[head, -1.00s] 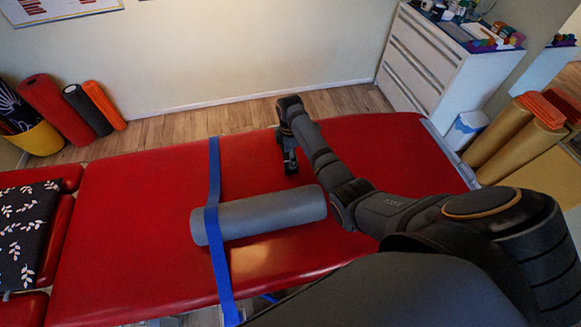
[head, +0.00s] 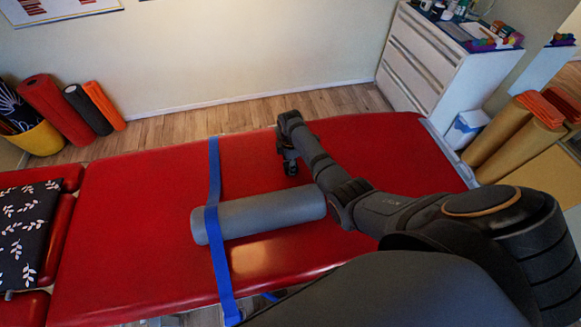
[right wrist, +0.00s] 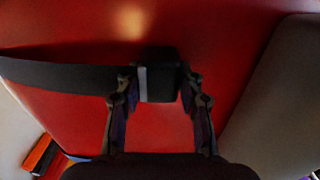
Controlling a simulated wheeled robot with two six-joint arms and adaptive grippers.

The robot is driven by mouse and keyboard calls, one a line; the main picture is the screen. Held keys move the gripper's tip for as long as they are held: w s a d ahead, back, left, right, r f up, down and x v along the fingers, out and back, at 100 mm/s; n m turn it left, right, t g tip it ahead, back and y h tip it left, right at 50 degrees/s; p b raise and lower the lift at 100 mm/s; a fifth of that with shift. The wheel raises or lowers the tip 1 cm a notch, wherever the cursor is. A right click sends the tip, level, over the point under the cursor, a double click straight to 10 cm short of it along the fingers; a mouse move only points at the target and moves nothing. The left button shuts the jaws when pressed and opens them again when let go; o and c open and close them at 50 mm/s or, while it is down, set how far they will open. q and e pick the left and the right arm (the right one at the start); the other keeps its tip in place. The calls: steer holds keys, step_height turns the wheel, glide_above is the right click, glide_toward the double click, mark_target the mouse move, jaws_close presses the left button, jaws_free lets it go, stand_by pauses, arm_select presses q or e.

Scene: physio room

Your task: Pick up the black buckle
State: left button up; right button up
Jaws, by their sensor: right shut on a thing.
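The black buckle (right wrist: 158,75) is a small dark block with a light stripe on its left side. In the right wrist view it sits between the two fingers of my right gripper (right wrist: 159,96), which is shut on it. In the head view my right gripper (head: 290,167) is low over the far part of the red treatment table (head: 130,215), and the buckle cannot be made out there. I cannot tell whether it touches the table. My left gripper is not in view.
A grey roller (head: 270,214) lies on the table nearer than my right gripper, crossed by a blue strap (head: 214,185). A dark band (right wrist: 60,76) runs left from the buckle in the right wrist view. A patterned black cushion (head: 25,235) lies at left.

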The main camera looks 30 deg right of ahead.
steer(key=shift+c, duration=1.3)
steer(key=shift+r, duration=0.25)
step_height(320, 180, up, 2)
steer(key=shift+w+r, duration=0.1)
steer(key=shift+r, duration=0.05)
steer(key=s+a+r, duration=0.2)
steer(key=s+r, duration=0.1)
steer(key=s, duration=0.1)
steer(key=s+a+r, duration=0.1)
steer(key=s+r, duration=0.2)
steer(key=s, duration=0.1)
steer(key=s+a+r+p, duration=0.1)
steer(key=s+a+r, duration=0.1)
steer(key=s+r, duration=0.1)
steer(key=shift+s+a+r, duration=0.3)
steer(key=shift+s+r, duration=0.1)
steer(key=shift+s, duration=0.05)
steer(key=shift+s+a+r, duration=0.15)
steer(key=shift+s+r, duration=0.1)
steer(key=shift+s, duration=0.25)
